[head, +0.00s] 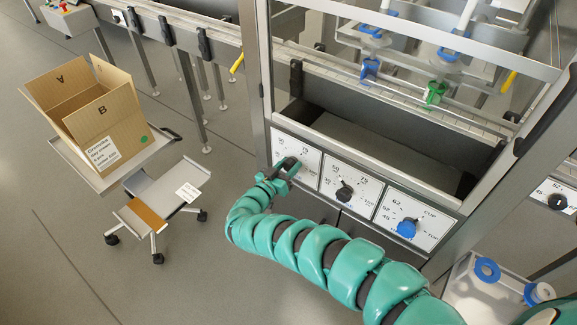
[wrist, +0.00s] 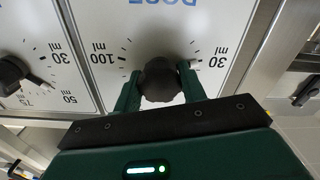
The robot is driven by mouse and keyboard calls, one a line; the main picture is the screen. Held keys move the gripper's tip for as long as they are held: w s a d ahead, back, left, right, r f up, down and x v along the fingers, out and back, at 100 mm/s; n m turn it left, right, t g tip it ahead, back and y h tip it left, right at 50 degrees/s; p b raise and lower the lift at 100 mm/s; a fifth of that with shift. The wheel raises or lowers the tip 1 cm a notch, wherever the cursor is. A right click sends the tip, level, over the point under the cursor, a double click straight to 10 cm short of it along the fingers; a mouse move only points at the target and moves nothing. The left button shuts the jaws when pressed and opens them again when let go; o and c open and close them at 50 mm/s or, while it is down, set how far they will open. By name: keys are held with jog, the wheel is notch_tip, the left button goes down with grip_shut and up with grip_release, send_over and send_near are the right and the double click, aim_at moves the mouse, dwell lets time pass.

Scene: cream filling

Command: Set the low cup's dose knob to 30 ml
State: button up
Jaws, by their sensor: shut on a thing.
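My gripper (wrist: 160,88) is shut on a dark round dose knob (wrist: 161,78), with one green finger on each side. The knob sits on the leftmost white dial panel (head: 306,150) of the machine front; in the head view my gripper (head: 284,169) covers most of it. In the wrist view, which shows the panel upside down, a pale pointer tip on the knob's right side lies close to the 30 ml mark (wrist: 217,62). The 100 ml mark (wrist: 104,58) is on the other side. Whether the pointer meets the 30 mark exactly is hard to tell.
A middle panel carries another dark knob (head: 344,194); a right panel marked CUP has a blue knob (head: 407,228). Above are blue (head: 370,68) and green (head: 435,91) nozzles. A cardboard box (head: 97,112) and a small wheeled stool (head: 160,206) stand left, with open floor around.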

jog(key=o, duration=1)
jog(key=v, duration=1.7)
jog(key=shift+s+a, duration=0.1)
jog(key=shift+s, duration=0.05)
